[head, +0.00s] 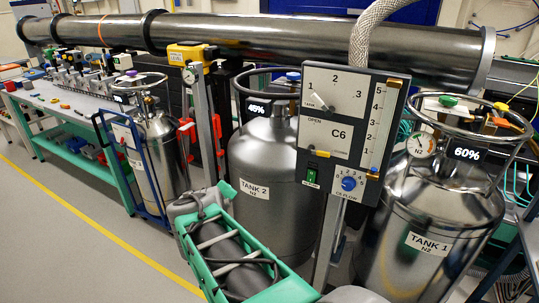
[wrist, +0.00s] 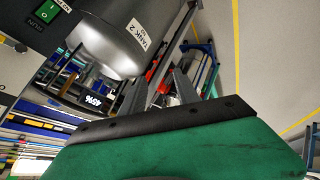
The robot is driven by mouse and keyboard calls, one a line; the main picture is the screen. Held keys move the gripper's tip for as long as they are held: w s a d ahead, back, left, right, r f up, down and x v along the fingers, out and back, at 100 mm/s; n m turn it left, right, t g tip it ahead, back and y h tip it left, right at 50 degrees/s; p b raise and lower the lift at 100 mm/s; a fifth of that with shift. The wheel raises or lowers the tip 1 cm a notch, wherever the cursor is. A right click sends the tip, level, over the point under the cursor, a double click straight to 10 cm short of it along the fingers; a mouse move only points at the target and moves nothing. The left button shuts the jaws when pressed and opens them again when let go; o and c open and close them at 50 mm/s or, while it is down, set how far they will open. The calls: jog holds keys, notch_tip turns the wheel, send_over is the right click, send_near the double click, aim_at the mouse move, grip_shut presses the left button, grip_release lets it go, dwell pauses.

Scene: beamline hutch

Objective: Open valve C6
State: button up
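The C6 valve panel (head: 345,135) is a dark box with light faces on a post between two tanks in the head view. It carries a dial marked 1 to 3, the words OPEN and C6, a vertical scale, a green rocker switch (head: 311,177) and a blue C6 FLOW knob (head: 349,184). An orange piece lies under OPEN; its setting is too small to tell. The switch also shows at the wrist view's top left (wrist: 47,12). My gripper (wrist: 160,85) has its two grey fingers apart with nothing visible between them. It is apart from the panel.
Tank 2 (head: 265,165) stands left of the panel, Tank 1 (head: 430,235) right. A smaller cylinder (head: 157,145) on a blue cart stands farther left. A large pipe (head: 260,38) and a braided hose (head: 372,30) are behind. Floor (head: 60,220) is clear at left.

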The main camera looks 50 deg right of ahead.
jog(key=s+d+f+g+h+b, duration=0.15)
jog(key=s+d+h, duration=0.3)
jog(key=d, duration=0.75)
jog(key=n+g+h+b, duration=0.3)
jog(key=h+b, duration=0.1)
jog(key=h, duration=0.2)
send_near(322, 155)
jog(key=d, duration=0.4)
jog(key=d+p, duration=0.1)
jog(key=d, duration=0.1)
jog(key=w+d, duration=0.1)
jog(key=d, duration=0.1)
jog(key=shift+d+r, duration=0.15)
jog(key=shift+d+t, duration=0.25)
jog(key=shift+d, duration=0.15)
jog(key=shift+w, duration=0.1)
grip_shut()
jog(key=shift+a, duration=0.1)
